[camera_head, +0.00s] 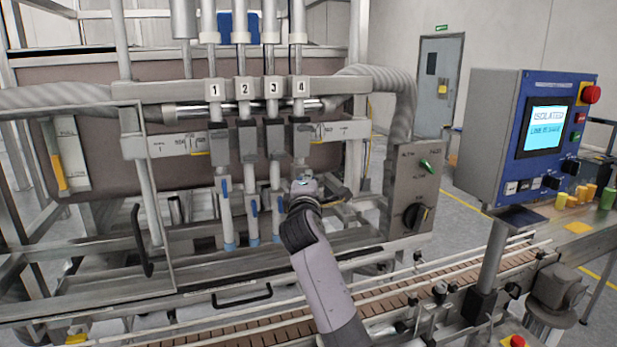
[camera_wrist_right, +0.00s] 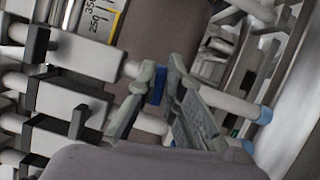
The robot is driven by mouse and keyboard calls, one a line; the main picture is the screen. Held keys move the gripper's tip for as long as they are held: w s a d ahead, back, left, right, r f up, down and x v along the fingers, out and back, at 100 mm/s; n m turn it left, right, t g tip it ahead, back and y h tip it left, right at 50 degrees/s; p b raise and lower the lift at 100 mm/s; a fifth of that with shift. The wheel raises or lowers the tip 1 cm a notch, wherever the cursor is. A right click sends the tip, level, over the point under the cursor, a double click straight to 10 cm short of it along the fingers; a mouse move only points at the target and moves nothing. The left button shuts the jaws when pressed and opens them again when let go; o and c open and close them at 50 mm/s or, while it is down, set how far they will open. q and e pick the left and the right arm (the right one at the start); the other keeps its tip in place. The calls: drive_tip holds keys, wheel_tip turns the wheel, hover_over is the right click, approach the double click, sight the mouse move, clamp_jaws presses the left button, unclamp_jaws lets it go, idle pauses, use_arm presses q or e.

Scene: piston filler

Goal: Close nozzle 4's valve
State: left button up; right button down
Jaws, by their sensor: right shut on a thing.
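Nozzle 4 (camera_head: 300,140), under the number plate "4" (camera_head: 301,87), is the rightmost of the row. My right gripper (camera_head: 304,187) is at its lower part and hides most of its valve in the head view. In the right wrist view the gripper's fingers (camera_wrist_right: 160,72) are shut on the blue valve handle (camera_wrist_right: 157,87), which shows between them against the pale nozzle tube. How far the handle is turned cannot be told. My left gripper is not in view.
Nozzles 1 (camera_head: 224,186), 2 (camera_head: 253,207) and 3 (camera_head: 280,204) have blue handles, close to the left of my gripper. A control box (camera_head: 412,190) stands to the right, and a conveyor (camera_head: 420,285) runs in front. The blue operator panel (camera_head: 500,130) reads "ISOLATED".

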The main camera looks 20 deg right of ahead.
drive_tip(key=shift+m+g, duration=0.3)
drive_tip(key=shift+m, duration=0.2)
drive_tip(key=shift+f+p, duration=0.1)
drive_tip(key=shift+p, duration=0.2)
drive_tip(key=c, duration=1.7)
unclamp_jaws()
drive_tip(key=shift+s, duration=0.1)
drive_tip(key=v, duration=1.2)
